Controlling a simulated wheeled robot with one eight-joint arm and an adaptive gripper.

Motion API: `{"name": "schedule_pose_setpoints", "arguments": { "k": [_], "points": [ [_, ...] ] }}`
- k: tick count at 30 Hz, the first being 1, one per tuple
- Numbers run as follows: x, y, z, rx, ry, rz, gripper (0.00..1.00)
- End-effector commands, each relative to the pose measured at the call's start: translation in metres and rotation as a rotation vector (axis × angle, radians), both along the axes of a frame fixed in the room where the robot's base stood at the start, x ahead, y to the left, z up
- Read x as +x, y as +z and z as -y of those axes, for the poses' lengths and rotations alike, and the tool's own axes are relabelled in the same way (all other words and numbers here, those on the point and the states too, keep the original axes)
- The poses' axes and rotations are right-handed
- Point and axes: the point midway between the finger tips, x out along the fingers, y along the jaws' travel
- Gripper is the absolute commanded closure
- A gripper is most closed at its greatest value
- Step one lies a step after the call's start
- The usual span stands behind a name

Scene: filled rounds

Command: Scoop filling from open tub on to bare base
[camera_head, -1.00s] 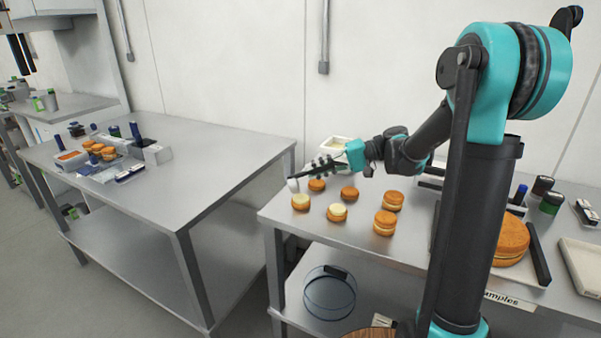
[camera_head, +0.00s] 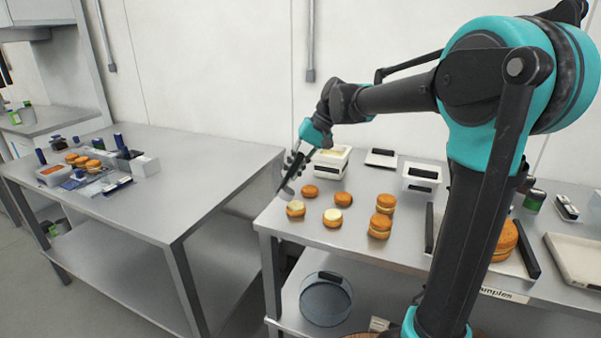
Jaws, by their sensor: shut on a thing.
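My gripper (camera_head: 298,160) is shut on a scoop (camera_head: 286,188), which hangs tilted down to the left above the table's left edge. Whether the scoop holds filling is too small to tell. The open tub (camera_head: 333,164), white with pale filling at its top, stands just right of and behind my gripper. A bare brown base (camera_head: 309,192) lies right of the scoop's tip.
Two filled rounds (camera_head: 379,228) (camera_head: 385,203) stand right of the bases. A white container (camera_head: 421,178) with a dark label and a pale tray (camera_head: 575,262) are farther right. A second table (camera_head: 190,175) at left holds several rounds and tools. A gap separates the tables.

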Motion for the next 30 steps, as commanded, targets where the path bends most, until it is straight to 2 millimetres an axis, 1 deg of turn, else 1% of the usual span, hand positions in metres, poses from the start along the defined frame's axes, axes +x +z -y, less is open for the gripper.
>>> {"name": "schedule_pose_setpoints", "arguments": {
  "k": [1, 3, 6, 15, 21, 30],
  "points": [
    [-0.002, 0.001, -0.006, -0.043, 0.007, 0.007, 1.00],
    [-0.003, 0.002, -0.012, -0.106, 0.007, 0.020, 1.00],
    [-0.004, 0.004, -0.019, -0.193, 0.007, 0.037, 1.00],
    [-0.006, 0.019, -0.036, -0.431, 0.005, 0.078, 1.00],
    [-0.007, 0.024, -0.041, -0.509, 0.001, 0.090, 1.00],
    [-0.007, 0.025, -0.041, -0.524, -0.001, 0.093, 1.00]
  ]
}}
